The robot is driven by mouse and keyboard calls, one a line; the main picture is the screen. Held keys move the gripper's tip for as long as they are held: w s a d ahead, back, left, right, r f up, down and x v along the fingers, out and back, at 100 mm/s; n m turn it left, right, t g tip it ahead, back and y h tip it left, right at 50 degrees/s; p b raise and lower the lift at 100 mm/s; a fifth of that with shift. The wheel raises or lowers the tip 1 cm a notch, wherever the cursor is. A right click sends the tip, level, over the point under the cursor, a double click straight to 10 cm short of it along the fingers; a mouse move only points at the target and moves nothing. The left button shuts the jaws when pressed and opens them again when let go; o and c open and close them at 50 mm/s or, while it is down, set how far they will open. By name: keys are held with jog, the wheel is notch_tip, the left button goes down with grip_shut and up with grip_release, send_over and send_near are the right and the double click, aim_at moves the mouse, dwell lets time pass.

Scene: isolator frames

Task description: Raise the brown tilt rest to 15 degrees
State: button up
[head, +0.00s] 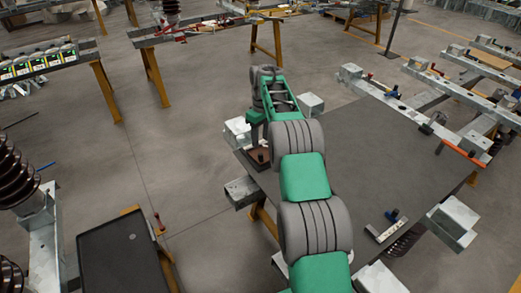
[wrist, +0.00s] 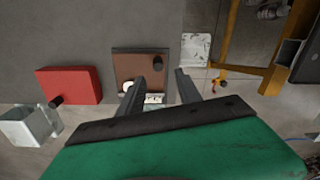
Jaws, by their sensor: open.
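The brown tilt rest (wrist: 135,63) lies on the dark grey table top in the wrist view, a flat plate with a black knob (wrist: 157,63) near its right edge. A small white round piece shows at its lower left corner, and a pale marked piece (wrist: 154,99) shows at its near edge. My gripper (wrist: 160,86) is open and empty, its two dark fingers at the near edge of the rest, the left one overlapping it in the picture. In the head view a bit of the brown rest (head: 259,155) shows beside my green arm. Its tilt angle cannot be read.
A red plate (wrist: 70,85) with a black knob lies left of the brown rest. Metal brackets (wrist: 27,126) stand at the table edge. An orange trestle leg (wrist: 290,45) is at the right. The table top (head: 365,150) has free room right of my arm.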

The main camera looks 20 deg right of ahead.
aim_at(261, 154)
jog(key=shift+w+d+f, duration=0.15)
jog(key=shift+d+f, duration=0.05)
jog(key=shift+f, duration=0.25)
notch_tip(261, 154, down, 8)
jog(key=shift+a+r+p, duration=0.15)
jog(key=shift+r+p, duration=0.05)
jog(key=shift+p, duration=0.55)
grip_shut()
dwell(0.5)
